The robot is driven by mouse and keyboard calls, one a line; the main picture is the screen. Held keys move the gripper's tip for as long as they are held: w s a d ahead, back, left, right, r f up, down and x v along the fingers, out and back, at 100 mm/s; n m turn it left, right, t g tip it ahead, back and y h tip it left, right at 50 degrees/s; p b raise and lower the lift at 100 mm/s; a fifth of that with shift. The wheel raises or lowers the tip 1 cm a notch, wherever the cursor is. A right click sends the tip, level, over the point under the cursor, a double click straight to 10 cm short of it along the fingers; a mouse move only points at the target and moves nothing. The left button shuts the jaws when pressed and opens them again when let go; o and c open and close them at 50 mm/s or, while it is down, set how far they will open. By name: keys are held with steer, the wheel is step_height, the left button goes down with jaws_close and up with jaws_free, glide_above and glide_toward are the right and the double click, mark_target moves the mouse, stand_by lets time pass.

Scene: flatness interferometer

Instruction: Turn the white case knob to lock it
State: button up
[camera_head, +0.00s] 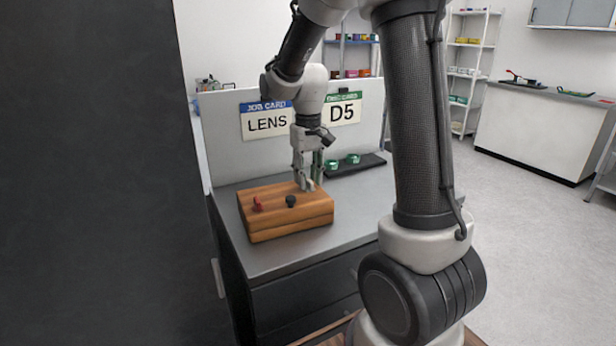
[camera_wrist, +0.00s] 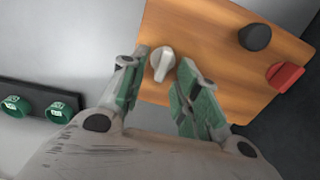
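The wooden case (camera_head: 290,222) lies on the grey bench, with red (camera_head: 257,204), black (camera_head: 291,201) and white knobs on its top. The white knob (camera_wrist: 163,63) stands near the case edge and has an elongated grip. My gripper (camera_head: 306,182) points down over that end of the case. In the wrist view my gripper (camera_wrist: 160,66) is open, with one green-padded finger on each side of the white knob. The left finger looks very close to the knob, and a small gap shows on the right. I cannot tell whether either finger touches it.
A dark strip (camera_head: 357,165) with two green ring-like pieces (camera_wrist: 58,112) lies behind the case. An upright panel (camera_head: 228,145) at the back carries cards reading LENS and D5. Bare bench top (camera_head: 350,215) shows right of the case.

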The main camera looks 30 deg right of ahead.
mark_target(313, 184)
step_height(313, 184, up, 12)
steer(key=shift+f, duration=0.15)
stand_by(0.5)
steer(key=s+t, duration=0.4)
steer(key=s, duration=1.8)
steer(key=shift+s+d+n, duration=0.3)
steer(key=shift+s+d, duration=0.05)
steer(key=shift+d, duration=0.1)
